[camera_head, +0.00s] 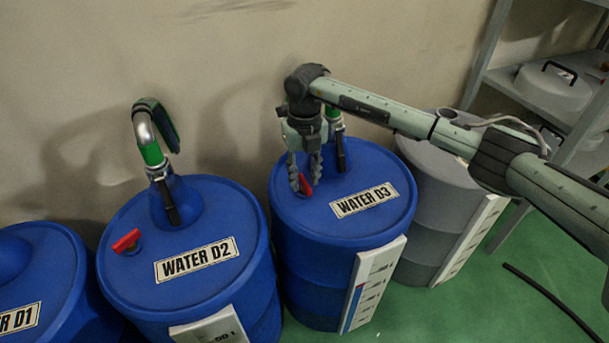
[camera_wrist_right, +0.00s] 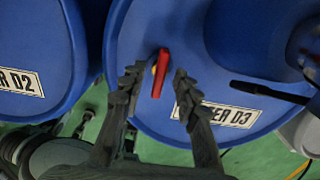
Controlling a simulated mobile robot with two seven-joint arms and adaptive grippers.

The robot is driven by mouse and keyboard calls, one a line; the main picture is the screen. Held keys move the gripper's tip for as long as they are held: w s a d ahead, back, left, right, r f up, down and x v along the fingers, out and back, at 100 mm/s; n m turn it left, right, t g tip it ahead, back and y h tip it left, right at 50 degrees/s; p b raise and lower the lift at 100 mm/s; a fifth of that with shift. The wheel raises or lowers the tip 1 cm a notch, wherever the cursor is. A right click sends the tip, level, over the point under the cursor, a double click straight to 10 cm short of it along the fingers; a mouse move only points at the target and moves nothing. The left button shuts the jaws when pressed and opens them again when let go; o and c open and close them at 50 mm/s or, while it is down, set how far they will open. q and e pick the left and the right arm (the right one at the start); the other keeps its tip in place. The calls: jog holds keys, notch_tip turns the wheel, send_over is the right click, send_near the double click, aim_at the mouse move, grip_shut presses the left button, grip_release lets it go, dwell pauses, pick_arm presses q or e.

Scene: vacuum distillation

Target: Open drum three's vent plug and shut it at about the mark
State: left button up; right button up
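Drum three (camera_head: 345,235) is blue, labelled WATER D3, and stands right of the middle in the head view. Its vent plug has a red handle (camera_head: 306,185) on the lid; it also shows in the right wrist view (camera_wrist_right: 158,73). My right gripper (camera_head: 302,183) points down over the lid, with its fingers on either side of the red handle. In the right wrist view the fingers (camera_wrist_right: 155,92) are apart and open, with gaps to the handle. A level scale (camera_head: 372,290) stands on the drum's front; its mark is too small to read. My left gripper is not in view.
Drum WATER D2 (camera_head: 190,285) stands close to the left, with its own red handle (camera_head: 126,241) and a green-banded pipe (camera_head: 150,150). Drum three's pipe (camera_head: 338,140) rises just behind my gripper. A grey drum (camera_head: 445,185) and shelving (camera_head: 500,75) stand right.

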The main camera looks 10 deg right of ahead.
aim_at(304, 181)
notch_tip(304, 181, up, 12)
dwell(0.6)
dwell(1.0)
